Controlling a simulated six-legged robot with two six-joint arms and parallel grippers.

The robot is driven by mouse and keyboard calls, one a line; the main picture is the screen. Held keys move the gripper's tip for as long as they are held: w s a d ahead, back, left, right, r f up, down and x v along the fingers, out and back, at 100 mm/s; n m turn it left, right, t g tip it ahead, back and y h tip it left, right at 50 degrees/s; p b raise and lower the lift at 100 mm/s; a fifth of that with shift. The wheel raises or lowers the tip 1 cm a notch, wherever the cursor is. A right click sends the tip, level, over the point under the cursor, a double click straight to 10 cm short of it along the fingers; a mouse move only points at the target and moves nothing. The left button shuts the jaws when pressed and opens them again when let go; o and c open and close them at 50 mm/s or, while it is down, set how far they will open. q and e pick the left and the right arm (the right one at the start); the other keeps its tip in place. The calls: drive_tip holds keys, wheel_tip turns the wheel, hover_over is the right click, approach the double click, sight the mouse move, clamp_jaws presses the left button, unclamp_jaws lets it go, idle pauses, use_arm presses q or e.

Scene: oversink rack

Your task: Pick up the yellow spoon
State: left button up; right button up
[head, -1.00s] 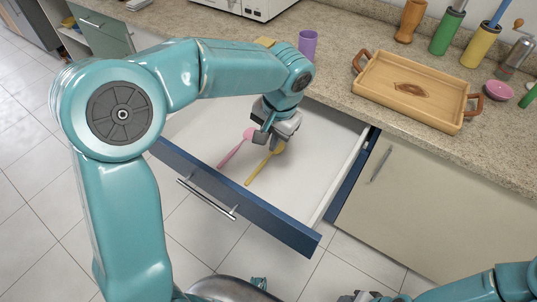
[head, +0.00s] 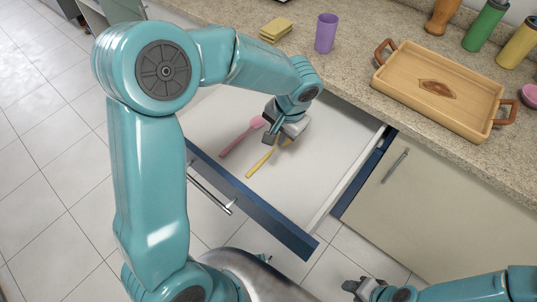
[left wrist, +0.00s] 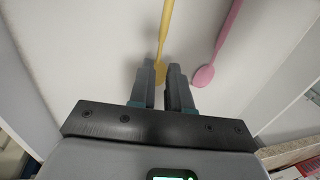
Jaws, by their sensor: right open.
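The yellow spoon (head: 261,161) lies in the open drawer, its handle toward the drawer front. My left gripper (head: 285,135) is low in the drawer at the spoon's bowl end and hides part of it in the head view. In the left wrist view, the two fingers (left wrist: 162,80) are a little apart, one on each side of the yellow bowl (left wrist: 160,72). Whether they press on it cannot be told. My right gripper (head: 356,288) is open, low at the bottom right, away from the drawer.
A pink spoon (head: 238,139) lies beside the yellow one; it also shows in the left wrist view (left wrist: 215,55). The drawer (head: 318,185) is otherwise bare. On the counter stand a wooden tray (head: 400,85), a purple cup (head: 326,33) and yellow sponges (head: 275,29).

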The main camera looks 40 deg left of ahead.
sight(274, 149)
use_arm(q)
drive_tip(key=shift+s+a+f, duration=0.1)
drive_tip(key=shift+a+f, duration=0.05)
drive_tip(key=shift+f, duration=0.55)
drive_tip(key=f, duration=0.3)
drive_tip(key=a+f, duration=0.1)
drive_tip(key=f, duration=0.1)
drive_tip(key=shift+w, duration=0.35)
clamp_jaws()
